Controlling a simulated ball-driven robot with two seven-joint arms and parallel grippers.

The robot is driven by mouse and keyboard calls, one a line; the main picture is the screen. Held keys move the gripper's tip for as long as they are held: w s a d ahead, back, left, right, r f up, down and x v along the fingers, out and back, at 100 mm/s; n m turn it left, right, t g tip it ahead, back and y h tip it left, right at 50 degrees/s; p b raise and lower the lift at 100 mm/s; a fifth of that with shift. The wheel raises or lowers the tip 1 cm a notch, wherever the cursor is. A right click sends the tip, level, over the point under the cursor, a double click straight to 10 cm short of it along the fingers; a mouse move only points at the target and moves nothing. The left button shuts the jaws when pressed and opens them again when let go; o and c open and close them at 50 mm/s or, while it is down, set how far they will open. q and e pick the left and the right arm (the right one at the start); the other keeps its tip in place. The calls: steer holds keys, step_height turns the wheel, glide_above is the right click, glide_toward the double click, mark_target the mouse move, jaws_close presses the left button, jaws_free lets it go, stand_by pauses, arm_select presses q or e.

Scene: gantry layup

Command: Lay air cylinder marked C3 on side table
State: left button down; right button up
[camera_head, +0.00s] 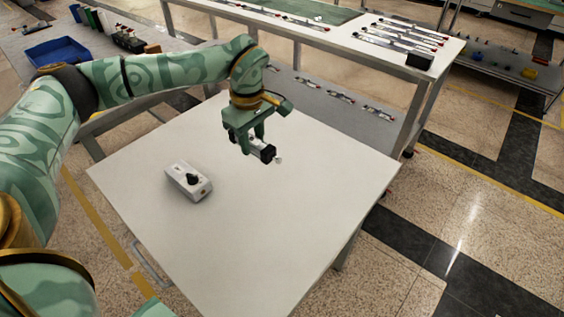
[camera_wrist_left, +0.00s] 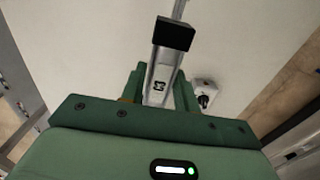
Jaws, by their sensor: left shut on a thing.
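My left gripper (camera_head: 256,148) is shut on an air cylinder (camera_head: 267,153), a silver body with a black end block and a thin rod. The wrist view shows the same cylinder (camera_wrist_left: 161,77) lengthwise between the fingers, with a small dark mark on its body that I cannot read for sure. The gripper points down over the white side table (camera_head: 250,240), near its far part. I cannot tell whether the cylinder touches the table top. My right gripper is not in view.
A small grey box with a black knob (camera_head: 188,181) stands on the table, left of the gripper; the front and right of the table are clear. Behind is a workbench (camera_head: 330,45) with several cylinders, and a blue bin (camera_head: 57,52) is at the far left.

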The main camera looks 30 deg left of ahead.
arm_select(q)
steer(key=b, duration=0.3)
glide_toward(289, 177)
steer(key=s+a, duration=0.2)
steer(key=shift+a+f, duration=0.15)
steer(key=shift+a, duration=0.15)
steer(key=shift+w+d+f+b, duration=0.25)
steer(key=shift+w+d+f, duration=0.1)
steer(key=shift+f, duration=0.15)
steer(key=shift+w+d+f+b, duration=0.25)
steer(key=shift+d+f, duration=0.05)
steer(key=shift+f, duration=0.15)
steer(key=shift+w+d+f, duration=0.25)
steer(key=shift+d+f, duration=0.1)
steer(key=f+b, duration=0.3)
steer(key=f, duration=0.1)
steer(key=shift+w+d, duration=0.2)
steer(key=shift+d, duration=0.05)
steer(key=shift+r, duration=0.25)
steer(key=c, duration=1)
jaws_free()
steer(key=shift+f, duration=0.15)
steer(key=shift+c, duration=0.2)
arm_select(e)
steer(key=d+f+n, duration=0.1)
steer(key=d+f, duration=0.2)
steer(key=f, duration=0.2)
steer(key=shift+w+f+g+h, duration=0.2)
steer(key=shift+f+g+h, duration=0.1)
